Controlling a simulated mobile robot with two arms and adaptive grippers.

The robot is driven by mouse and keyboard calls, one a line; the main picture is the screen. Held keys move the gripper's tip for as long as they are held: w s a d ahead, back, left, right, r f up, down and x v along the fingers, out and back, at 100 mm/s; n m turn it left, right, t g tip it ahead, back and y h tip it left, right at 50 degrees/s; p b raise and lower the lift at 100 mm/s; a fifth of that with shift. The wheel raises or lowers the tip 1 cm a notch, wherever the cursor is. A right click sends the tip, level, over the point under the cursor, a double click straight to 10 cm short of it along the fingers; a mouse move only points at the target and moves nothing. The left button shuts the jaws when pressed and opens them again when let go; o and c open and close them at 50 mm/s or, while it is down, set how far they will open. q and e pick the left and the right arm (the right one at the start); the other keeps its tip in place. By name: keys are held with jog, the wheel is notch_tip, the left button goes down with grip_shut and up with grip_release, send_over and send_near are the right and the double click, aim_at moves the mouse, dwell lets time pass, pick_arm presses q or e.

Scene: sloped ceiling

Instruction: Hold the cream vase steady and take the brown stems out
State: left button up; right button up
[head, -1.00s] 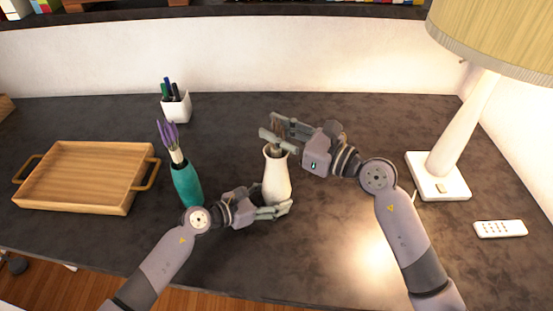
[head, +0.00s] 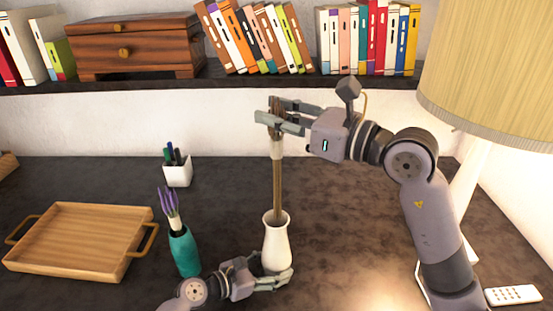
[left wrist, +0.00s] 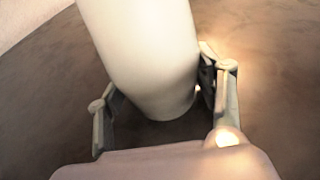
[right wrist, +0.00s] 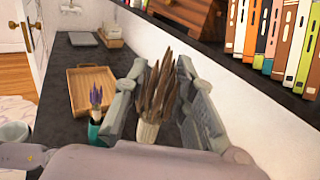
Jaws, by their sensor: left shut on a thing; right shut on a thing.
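The cream vase (head: 276,250) stands upright on the dark desk. My left gripper (head: 287,278) is shut around its lower body; the left wrist view shows the vase (left wrist: 150,50) between the fingers. My right gripper (head: 268,110) is shut on the brown stems (head: 278,180) near their top, high above the vase. The stems hang upright in a bundle with a pale band below the fingers. Their lower ends are at the vase mouth; I cannot tell how far inside they reach. The right wrist view shows the brown tips (right wrist: 160,92) between the fingers.
A teal vase (head: 184,252) with purple flowers stands left of the cream vase. A wooden tray (head: 75,265) and a white pen cup (head: 178,174) are farther left and back. A shelf with books (head: 370,40) is behind. A lamp (head: 495,70) and remote (head: 512,295) are right.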

notch_tip(320, 180, up, 9)
jog(key=shift+f, duration=0.2)
pick_arm(q)
jog(key=o, duration=0.9)
jog(key=shift+o, duration=0.2)
jog(key=shift+a, duration=0.1)
jog(key=v, duration=1.2)
jog(key=shift+r, duration=0.1)
